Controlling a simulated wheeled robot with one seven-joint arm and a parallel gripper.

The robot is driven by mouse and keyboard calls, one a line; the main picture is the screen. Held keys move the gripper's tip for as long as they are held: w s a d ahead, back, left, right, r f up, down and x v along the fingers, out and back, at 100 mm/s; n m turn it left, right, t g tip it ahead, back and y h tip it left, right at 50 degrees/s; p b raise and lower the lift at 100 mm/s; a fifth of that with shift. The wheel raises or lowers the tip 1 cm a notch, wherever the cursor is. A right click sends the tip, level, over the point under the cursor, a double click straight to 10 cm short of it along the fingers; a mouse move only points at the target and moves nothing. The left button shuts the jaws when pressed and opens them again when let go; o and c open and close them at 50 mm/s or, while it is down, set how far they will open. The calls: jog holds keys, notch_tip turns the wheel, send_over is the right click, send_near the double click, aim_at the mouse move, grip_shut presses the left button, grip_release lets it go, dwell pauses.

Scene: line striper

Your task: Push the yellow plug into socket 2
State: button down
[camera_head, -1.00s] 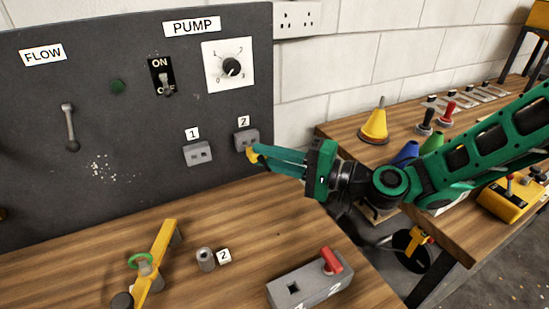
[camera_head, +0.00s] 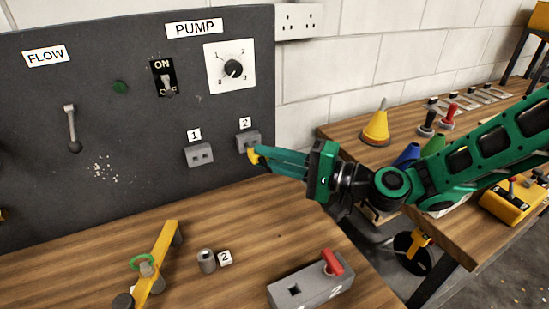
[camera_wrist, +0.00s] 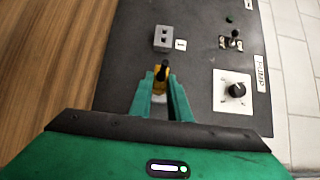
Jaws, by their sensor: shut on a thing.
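The yellow plug (camera_head: 254,155) is between the fingertips of my gripper (camera_head: 260,156), which is shut on it. The plug is right at the front of socket 2 (camera_head: 246,139), a grey block on the dark panel under the label 2. In the wrist view the plug (camera_wrist: 161,85) shows between the green fingers (camera_wrist: 163,92), with a dark tip at its upper end. Socket 2 is mostly hidden there, so I cannot tell how far the plug is in. Socket 1 (camera_head: 199,155) is to the left and empty; it also shows in the wrist view (camera_wrist: 163,38).
The dark panel (camera_head: 60,180) also carries an ON switch (camera_head: 165,80), a dial (camera_head: 232,69) and a lever (camera_head: 71,128). On the bench below are a yellow bar (camera_head: 156,262), a small grey cylinder (camera_head: 206,260) and a grey block with a red lever (camera_head: 311,284).

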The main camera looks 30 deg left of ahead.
jog(key=shift+w+a, duration=0.9)
jog(key=shift+a, duration=0.2)
dwell(1.5)
jog(key=c, duration=1.3)
grip_release()
jog(key=shift+o, duration=0.2)
jog(key=shift+w, duration=0.1)
jog(key=d, duration=0.7)
jog(key=shift+w, duration=0.1)
